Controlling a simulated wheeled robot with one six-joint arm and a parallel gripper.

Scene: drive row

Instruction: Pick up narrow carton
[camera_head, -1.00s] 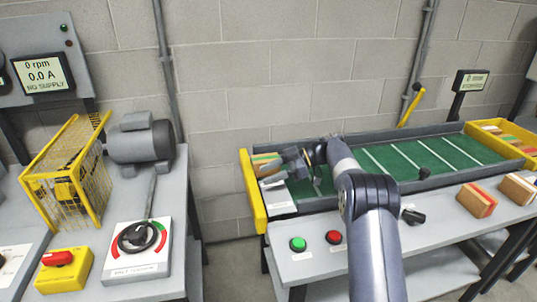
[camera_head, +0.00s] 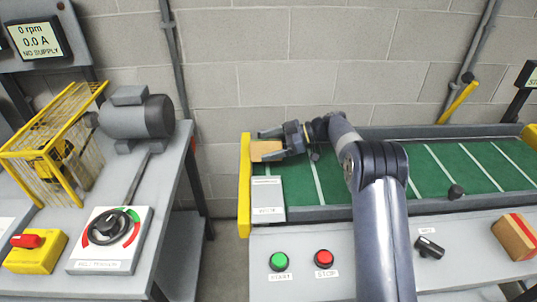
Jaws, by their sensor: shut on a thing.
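The narrow carton (camera_head: 264,151) is a small tan-brown box at the left end of the green conveyor belt (camera_head: 448,172), beside the yellow end plate (camera_head: 244,190). My gripper (camera_head: 272,144) reaches it from the right and is shut on it, with a dark finger along its far side. The near finger and the carton's right end are partly hidden by the gripper. I cannot tell whether the carton touches the belt.
A green button (camera_head: 279,261), a red button (camera_head: 324,258) and a black switch (camera_head: 429,246) sit on the conveyor's front shelf. A brown carton with a red stripe (camera_head: 515,236) stands at the right. A motor (camera_head: 137,117) and yellow cage (camera_head: 55,145) stand on the left bench.

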